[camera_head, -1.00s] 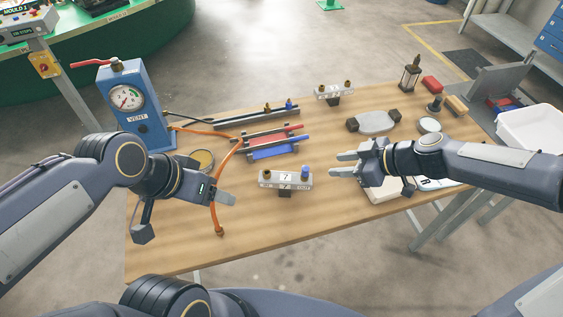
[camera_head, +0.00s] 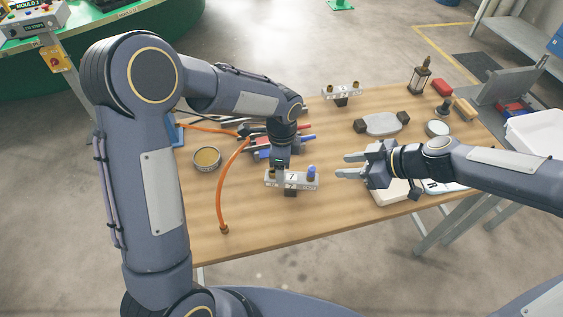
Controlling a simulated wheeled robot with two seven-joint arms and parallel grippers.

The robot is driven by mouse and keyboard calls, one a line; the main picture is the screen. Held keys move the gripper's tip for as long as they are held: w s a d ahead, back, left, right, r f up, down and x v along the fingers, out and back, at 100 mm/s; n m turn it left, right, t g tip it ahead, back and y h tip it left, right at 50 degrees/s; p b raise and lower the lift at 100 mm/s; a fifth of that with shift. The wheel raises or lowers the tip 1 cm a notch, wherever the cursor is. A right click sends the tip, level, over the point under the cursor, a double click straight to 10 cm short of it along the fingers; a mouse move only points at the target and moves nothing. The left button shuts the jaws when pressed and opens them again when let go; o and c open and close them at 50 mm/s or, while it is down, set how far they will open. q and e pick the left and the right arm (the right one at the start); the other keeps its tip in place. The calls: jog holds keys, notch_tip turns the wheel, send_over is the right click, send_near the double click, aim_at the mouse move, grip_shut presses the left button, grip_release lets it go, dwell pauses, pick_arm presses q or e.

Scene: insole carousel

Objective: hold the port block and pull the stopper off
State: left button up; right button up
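The port block (camera_head: 302,184), a light grey bar marked 7, sits on a small dark stand near the front middle of the table. A blue stopper (camera_head: 311,173) stands upright at its right end. My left gripper (camera_head: 283,168) points down at the block's left and middle part. Its fingertips are small and partly hidden, so I cannot tell whether they grip or touch the block. My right gripper (camera_head: 348,165) is open and empty, just right of the stopper, its fingers pointing left towards it with a gap between.
An orange hose (camera_head: 221,195) lies left of the block. A round tin (camera_head: 207,160) stands near it. Red and blue bars lie behind, partly hidden by my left arm. A second port block (camera_head: 342,92) and a grey stone-like piece (camera_head: 382,124) are farther back. The front table strip is clear.

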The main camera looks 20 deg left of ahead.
aim_at(291, 182)
pick_arm(q)
jog(key=shift+f, duration=3.85)
